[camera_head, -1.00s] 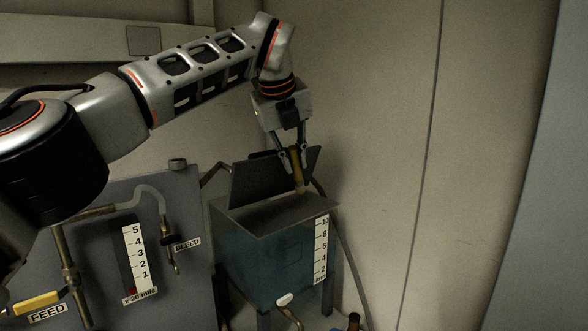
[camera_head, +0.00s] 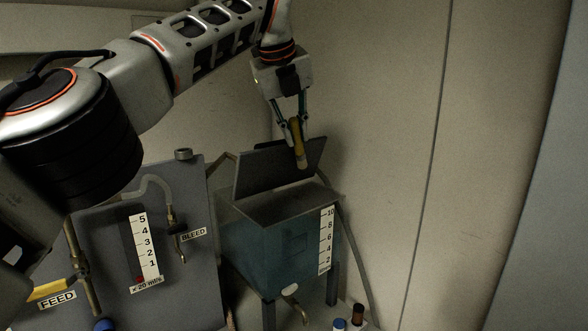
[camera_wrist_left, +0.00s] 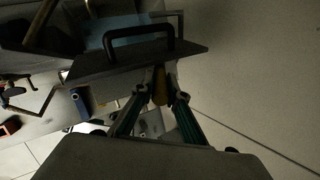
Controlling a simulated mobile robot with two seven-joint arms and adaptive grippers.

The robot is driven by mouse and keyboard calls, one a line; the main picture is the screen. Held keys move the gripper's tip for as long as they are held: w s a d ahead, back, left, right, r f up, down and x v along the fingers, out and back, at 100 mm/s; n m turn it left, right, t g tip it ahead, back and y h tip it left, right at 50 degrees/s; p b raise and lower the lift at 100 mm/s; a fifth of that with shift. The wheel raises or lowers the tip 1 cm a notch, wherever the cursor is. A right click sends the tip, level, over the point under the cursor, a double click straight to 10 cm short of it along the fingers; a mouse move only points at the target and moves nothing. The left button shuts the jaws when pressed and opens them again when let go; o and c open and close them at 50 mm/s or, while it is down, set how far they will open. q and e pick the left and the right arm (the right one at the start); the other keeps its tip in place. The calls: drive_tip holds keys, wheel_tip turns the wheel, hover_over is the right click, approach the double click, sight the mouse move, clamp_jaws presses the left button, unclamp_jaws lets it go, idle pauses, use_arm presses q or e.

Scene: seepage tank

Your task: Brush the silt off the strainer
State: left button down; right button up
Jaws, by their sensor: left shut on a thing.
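My left gripper (camera_head: 297,124) is shut on a brush (camera_head: 299,146) with a yellow handle, which points down with its pale tip above the tank's top. The brush handle (camera_wrist_left: 160,88) also shows between the fingers in the left wrist view. The blue tank (camera_head: 258,250) stands on legs, with a scale on its right edge. Its dark lid (camera_head: 260,174) is raised, tilted at the back, and its black handle (camera_wrist_left: 135,34) shows in the left wrist view. I cannot make out the strainer or any silt. My right gripper is not in view.
A grey panel (camera_head: 190,282) with a flow scale, a bleed valve (camera_head: 178,229) and a yellow feed handle (camera_head: 50,289) stands to the left. A hose (camera_head: 352,235) runs down right of the tank. Small bottles (camera_head: 357,314) stand at the lower right. Bare wall lies further right.

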use_arm(q)
drive_tip(key=shift+s+a+f, duration=0.15)
drive_tip(key=shift+s+a, duration=0.05)
drive_tip(key=shift+s, duration=0.25)
drive_tip(key=shift+s+a+f, duration=0.1)
drive_tip(key=shift+s+a, duration=0.1)
drive_tip(key=shift+s, duration=0.2)
drive_tip(key=shift+f, duration=0.1)
wheel_tip(320, 180, down, 5)
drive_tip(key=shift+f, duration=0.2)
idle(0.4)
